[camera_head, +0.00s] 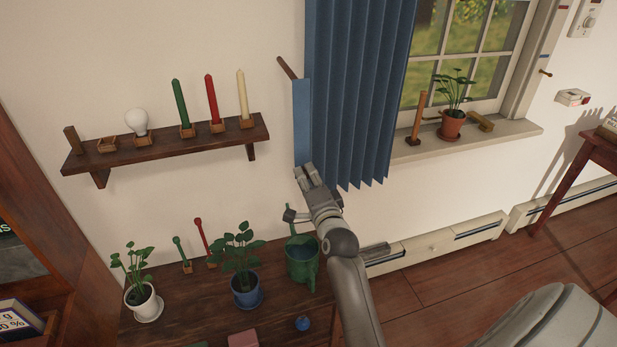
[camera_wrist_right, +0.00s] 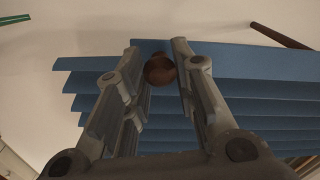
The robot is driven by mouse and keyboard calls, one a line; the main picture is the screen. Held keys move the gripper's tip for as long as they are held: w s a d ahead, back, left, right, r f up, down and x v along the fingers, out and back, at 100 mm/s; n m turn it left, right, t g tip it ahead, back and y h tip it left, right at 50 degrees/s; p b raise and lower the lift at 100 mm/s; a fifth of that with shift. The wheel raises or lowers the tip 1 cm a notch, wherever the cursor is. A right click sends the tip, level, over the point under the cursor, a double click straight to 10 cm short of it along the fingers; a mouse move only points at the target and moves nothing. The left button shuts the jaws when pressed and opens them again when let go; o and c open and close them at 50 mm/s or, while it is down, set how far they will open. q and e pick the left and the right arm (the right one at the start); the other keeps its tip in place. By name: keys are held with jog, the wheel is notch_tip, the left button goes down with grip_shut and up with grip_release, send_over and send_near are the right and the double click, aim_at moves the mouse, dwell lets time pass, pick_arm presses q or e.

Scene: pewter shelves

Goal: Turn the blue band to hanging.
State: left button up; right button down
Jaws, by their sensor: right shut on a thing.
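The blue band (camera_head: 301,120) is a flat blue strip at the left edge of the pleated blue curtain (camera_head: 355,90). It runs down from near a brown wooden peg (camera_head: 287,68) on the wall to my right gripper (camera_head: 305,172). In the right wrist view, a round brown knob (camera_wrist_right: 160,70) sits between the fingers, with blue cloth of the band (camera_wrist_right: 152,45) behind it. The right gripper is shut on this knob, which looks to be at the band's lower end; the fingers hide the join. My left gripper is not in view.
A wall shelf (camera_head: 165,145) with candles and a bulb is to the left. Below are a green watering can (camera_head: 301,258) and potted plants on a dark wooden table (camera_head: 185,318). The window sill (camera_head: 470,140) at right holds another plant.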

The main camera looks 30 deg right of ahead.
jog(key=shift+a+f, duration=0.15)
jog(key=c, duration=1.2)
grip_release()
jog(key=shift+w+a, duration=0.1)
jog(key=v, duration=0.7)
jog(key=shift+s, duration=0.3)
